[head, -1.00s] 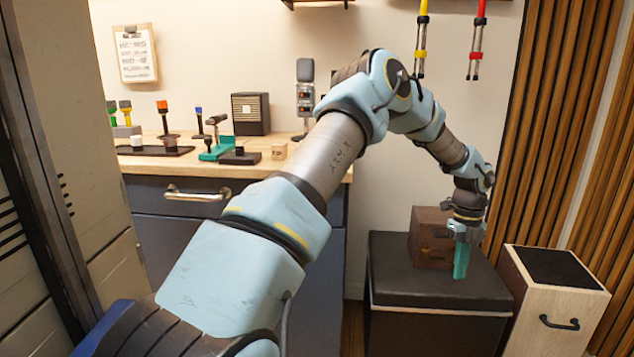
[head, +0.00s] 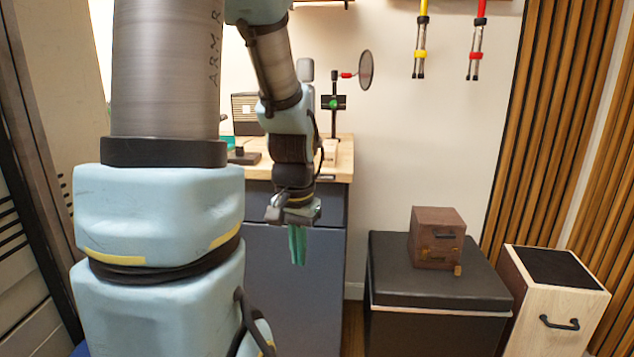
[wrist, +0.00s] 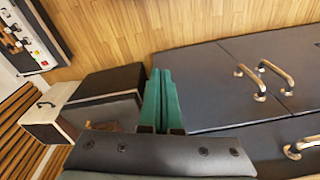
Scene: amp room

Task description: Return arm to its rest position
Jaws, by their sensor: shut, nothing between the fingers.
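My gripper (head: 298,247) hangs pointing down in front of the dark cabinet in the head view. Its green fingers are together with nothing between them. In the wrist view the two green fingers (wrist: 159,100) lie side by side, over the wooden floor and the cabinet edge. My arm fills the left and middle of the head view and hides much of the workbench.
The dark cabinet (head: 330,290) carries a wooden worktop (head: 343,160) with a magnifier stand (head: 334,103). A brown box (head: 437,238) sits on a black chest (head: 440,278). A pale wooden box with a handle (head: 560,315) stands to the right.

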